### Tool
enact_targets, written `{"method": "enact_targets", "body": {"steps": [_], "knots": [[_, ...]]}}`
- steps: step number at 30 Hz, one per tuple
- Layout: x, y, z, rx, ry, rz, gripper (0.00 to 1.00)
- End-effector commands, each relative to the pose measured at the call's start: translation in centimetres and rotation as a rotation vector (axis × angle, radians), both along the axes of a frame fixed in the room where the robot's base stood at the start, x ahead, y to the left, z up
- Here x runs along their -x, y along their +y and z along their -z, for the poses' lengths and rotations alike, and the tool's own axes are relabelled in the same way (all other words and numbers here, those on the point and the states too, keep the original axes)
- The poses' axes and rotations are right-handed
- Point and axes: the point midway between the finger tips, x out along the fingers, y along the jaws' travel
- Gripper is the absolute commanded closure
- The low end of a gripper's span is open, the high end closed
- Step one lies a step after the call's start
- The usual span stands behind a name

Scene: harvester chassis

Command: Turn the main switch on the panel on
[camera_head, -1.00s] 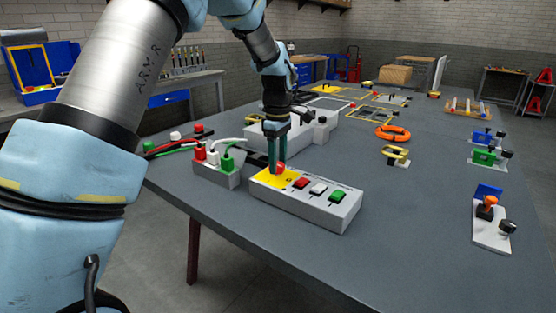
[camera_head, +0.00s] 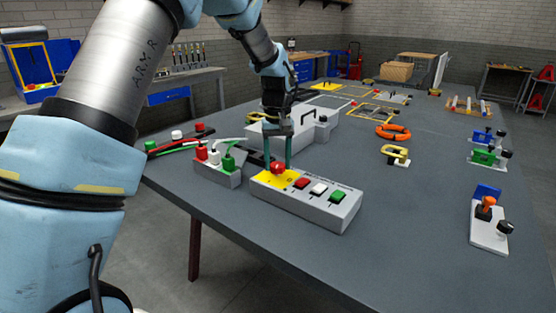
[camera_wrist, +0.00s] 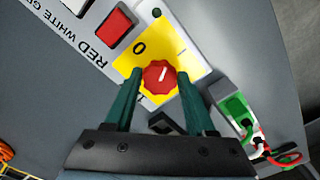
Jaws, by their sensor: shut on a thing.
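The main switch is a red round knob (camera_head: 277,168) on a yellow plate (camera_head: 263,180) at the left end of the grey panel box (camera_head: 315,210). My gripper (camera_head: 277,163) points straight down over it, one green finger on each side. In the wrist view my gripper (camera_wrist: 160,74) is shut on the red knob (camera_wrist: 159,78), which sits between the fingertips. A short white line marks the knob's top. A "0" (camera_wrist: 139,47) is printed on the plate beside it; the other marks are partly hidden or too small to read.
Red (camera_head: 301,184), white (camera_head: 319,189) and green (camera_head: 338,196) buttons sit along the panel, right of the knob. A socket block with coloured plugs (camera_head: 217,174) stands close on the left. A grey box (camera_head: 310,130) stands behind.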

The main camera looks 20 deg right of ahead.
Motion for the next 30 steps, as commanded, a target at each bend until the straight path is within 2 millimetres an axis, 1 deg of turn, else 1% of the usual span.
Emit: {"method": "enact_targets", "body": {"steps": [6,15,21,30], "knots": [[-0.05,0.09,-0.11,0.0,0.0,0.195,1.0],[-0.1,0.17,-0.08,0.0,0.0,0.399,1.0],[-0.09,0.14,-0.05,0.0,0.0,0.478,1.0],[-0.09,0.14,-0.03,0.001,0.0,0.516,1.0]]}}
